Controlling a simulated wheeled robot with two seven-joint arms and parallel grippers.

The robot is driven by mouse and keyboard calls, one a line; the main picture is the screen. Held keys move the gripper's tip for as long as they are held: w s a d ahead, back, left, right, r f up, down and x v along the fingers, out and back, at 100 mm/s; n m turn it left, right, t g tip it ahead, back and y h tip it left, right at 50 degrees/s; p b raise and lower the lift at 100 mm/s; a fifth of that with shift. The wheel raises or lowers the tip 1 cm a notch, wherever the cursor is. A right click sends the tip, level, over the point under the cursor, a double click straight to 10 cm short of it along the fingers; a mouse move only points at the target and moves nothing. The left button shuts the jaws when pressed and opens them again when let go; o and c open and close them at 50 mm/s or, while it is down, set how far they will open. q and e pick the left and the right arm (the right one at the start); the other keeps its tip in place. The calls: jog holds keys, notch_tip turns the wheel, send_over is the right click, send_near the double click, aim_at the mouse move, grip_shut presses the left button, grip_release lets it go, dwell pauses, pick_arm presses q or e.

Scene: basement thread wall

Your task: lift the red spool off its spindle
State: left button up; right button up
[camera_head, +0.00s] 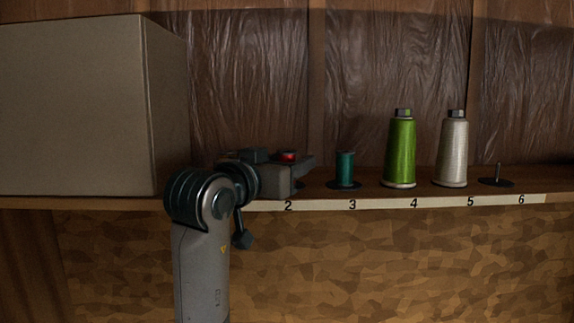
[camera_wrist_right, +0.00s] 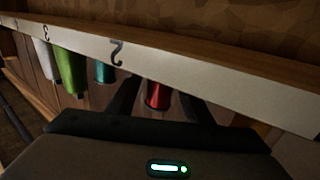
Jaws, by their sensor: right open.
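The red spool (camera_head: 288,155) stands on the shelf at position 2. In the head view only its red top shows above my right gripper (camera_head: 300,166), which hides the rest. In the right wrist view the red spool (camera_wrist_right: 158,96) sits between the two dark fingers of my right gripper, which is open, with a finger on each side. I cannot tell whether either finger touches it. Its spindle is hidden. My left gripper is not in view.
To the right stand a small teal spool (camera_head: 345,168), a tall green cone (camera_head: 400,150) and a tall white cone (camera_head: 453,150). An empty spindle (camera_head: 498,174) is at position 6. A large box (camera_head: 80,105) fills the shelf's left. The numbered shelf edge (camera_head: 385,203) runs in front.

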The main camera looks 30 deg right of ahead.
jog(key=c, duration=1.1)
jog(key=shift+r, duration=0.1)
jog(key=shift+r+b, duration=0.5)
jog(key=shift+r, duration=0.2)
jog(key=shift+r+b, duration=3.25)
jog(key=shift+r, duration=4.95)
